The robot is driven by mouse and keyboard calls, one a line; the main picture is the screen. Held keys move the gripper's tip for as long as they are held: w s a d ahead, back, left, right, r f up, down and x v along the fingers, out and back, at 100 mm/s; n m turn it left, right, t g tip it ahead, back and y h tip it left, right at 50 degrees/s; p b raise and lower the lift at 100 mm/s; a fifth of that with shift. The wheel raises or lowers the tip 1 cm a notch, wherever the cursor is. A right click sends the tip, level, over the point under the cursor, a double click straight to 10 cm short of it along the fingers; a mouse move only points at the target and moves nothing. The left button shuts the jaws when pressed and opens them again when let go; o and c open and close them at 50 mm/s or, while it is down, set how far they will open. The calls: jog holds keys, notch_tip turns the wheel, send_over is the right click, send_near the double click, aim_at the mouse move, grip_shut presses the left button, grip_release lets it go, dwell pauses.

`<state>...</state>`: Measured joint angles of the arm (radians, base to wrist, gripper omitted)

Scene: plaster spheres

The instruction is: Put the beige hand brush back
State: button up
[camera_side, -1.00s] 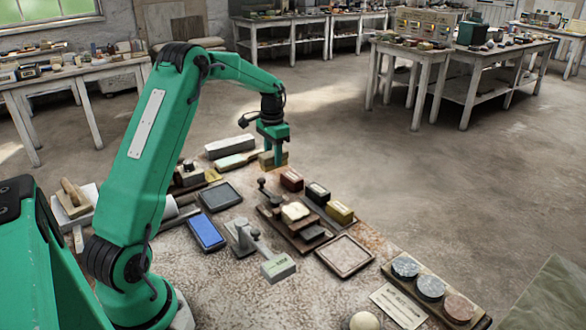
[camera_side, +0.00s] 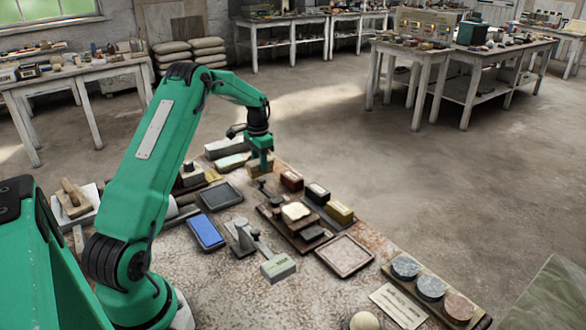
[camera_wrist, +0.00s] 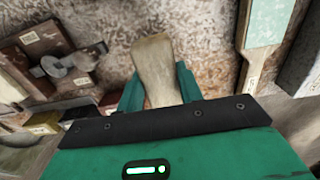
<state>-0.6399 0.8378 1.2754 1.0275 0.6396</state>
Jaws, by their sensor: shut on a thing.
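The beige hand brush (camera_wrist: 155,65) stands between the fingers of my gripper (camera_wrist: 158,95) in the wrist view, its pale tapered body reaching up past them. Whether the brush touches the table top is hidden by the angle.
A pale green-topped tool (camera_side: 233,161) and a long grey block (camera_side: 224,147) lie just left of my gripper. Speckled table top shows below the brush in the wrist view.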

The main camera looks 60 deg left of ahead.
jog(key=shift+f, duration=1.2)
jog(key=shift+f, duration=0.15)
jog(key=o, duration=0.9)
notch_tip(320, 180, up, 12)
jog(key=shift+f, duration=0.25)
jog(key=shift+r, duration=0.45)
